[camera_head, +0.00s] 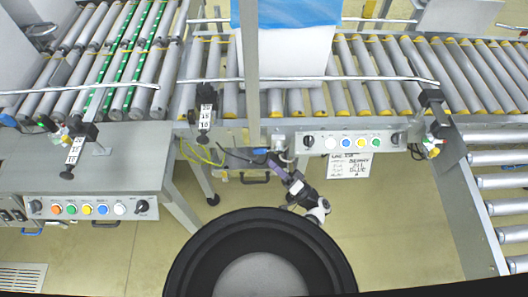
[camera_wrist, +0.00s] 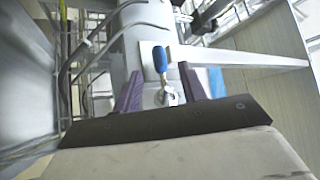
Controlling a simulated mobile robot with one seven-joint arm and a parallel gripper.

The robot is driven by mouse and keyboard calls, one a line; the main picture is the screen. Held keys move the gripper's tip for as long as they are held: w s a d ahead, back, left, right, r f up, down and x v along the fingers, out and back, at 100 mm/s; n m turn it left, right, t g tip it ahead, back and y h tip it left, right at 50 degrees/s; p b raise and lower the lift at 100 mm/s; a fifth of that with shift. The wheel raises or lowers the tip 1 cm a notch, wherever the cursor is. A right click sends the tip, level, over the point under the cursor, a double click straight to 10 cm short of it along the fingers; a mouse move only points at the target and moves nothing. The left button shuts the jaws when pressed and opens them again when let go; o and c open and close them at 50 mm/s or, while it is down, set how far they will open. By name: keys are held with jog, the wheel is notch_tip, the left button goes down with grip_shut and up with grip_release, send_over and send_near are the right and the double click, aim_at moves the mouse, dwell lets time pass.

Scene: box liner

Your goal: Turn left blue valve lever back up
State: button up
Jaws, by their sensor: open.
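In the wrist view a valve lever with a blue handle (camera_wrist: 160,60) stands out from a pale plate, with a silver fitting (camera_wrist: 167,96) at its lower end. My gripper (camera_wrist: 161,78) is open. Its two purple fingers lie to the left and right of the lever, with a gap on each side, and I see no contact. In the head view my gripper (camera_head: 273,160) is under the front edge of the middle conveyor, left of the button panel. The lever there is small and mostly hidden, so its exact angle is unclear.
A roller conveyor (camera_head: 350,75) runs above, carrying a white box with blue liner (camera_head: 300,12). A button panel (camera_head: 350,142) and a paper label (camera_head: 350,165) are right of my gripper. Yellow and dark cables (camera_head: 200,152) hang to its left. The floor (camera_head: 400,225) at right is clear.

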jog(key=p+x, duration=0.1)
jog(key=x, duration=0.4)
grip_shut()
